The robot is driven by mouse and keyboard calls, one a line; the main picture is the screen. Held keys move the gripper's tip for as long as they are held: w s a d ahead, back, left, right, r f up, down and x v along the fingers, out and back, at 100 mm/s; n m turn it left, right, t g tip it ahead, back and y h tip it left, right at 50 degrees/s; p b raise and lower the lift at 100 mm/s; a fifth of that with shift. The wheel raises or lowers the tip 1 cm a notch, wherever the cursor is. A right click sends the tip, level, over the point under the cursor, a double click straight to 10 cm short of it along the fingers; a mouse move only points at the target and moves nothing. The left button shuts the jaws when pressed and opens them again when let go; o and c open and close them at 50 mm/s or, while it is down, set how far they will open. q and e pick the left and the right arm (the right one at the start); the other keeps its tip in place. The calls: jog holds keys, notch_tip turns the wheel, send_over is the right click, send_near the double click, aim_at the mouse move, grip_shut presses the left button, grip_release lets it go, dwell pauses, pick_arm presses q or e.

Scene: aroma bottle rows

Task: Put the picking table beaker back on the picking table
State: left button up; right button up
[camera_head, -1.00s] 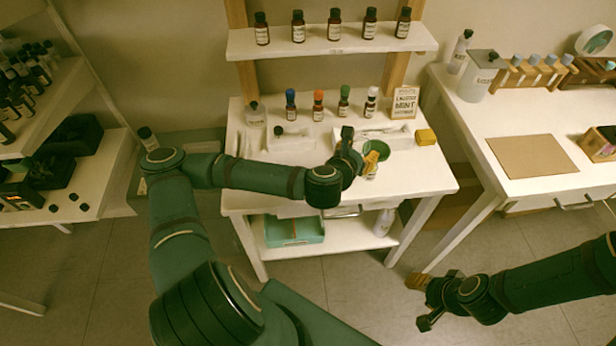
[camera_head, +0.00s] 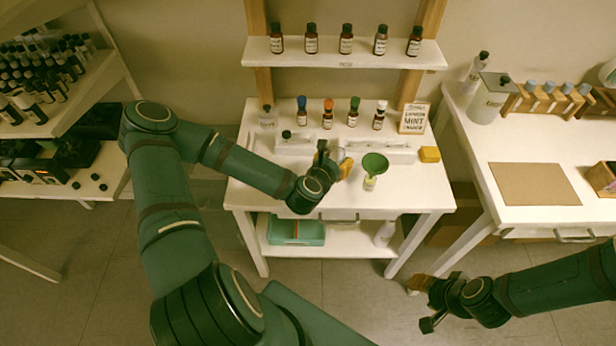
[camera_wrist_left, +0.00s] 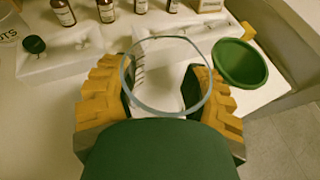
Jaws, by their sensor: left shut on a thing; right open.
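My left gripper (camera_head: 338,165) is over the middle white table (camera_head: 415,195), left of a green funnel (camera_head: 375,163). In the left wrist view its yellow-padded fingers (camera_wrist_left: 160,88) are shut on a clear glass beaker (camera_wrist_left: 139,75) with dark graduation marks. The beaker's round rim faces the camera. In the head view the gripper mostly hides the beaker, and I cannot tell whether its base touches the table. My right gripper (camera_head: 422,302) is open and empty, low over the floor in front of the tables.
The funnel sits on a small bottle (camera_head: 370,183). Behind are a white holder (camera_head: 295,145), several colour-capped bottles, a mint sign (camera_head: 413,118) and a yellow block (camera_head: 429,154). A bottle shelf (camera_head: 345,60) stands above. The table's front right and front left are clear.

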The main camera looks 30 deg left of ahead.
pick_arm(q)
jog(key=a+y+p, duration=0.1)
jog(key=a+p, duration=0.1)
jog(key=a, duration=0.6)
jog(key=shift+n, duration=0.4)
jog(key=f, duration=0.3)
jog(key=f+b, duration=0.1)
jog(key=f, duration=0.5)
jog(key=shift+s+d+f, duration=0.15)
jog(key=shift+s+d, duration=0.05)
jog(key=shift+s, duration=0.15)
jog(key=shift+b, duration=0.3)
jog(key=shift+f, duration=0.2)
jog(key=o, duration=1.2)
jog(key=shift+r, duration=0.1)
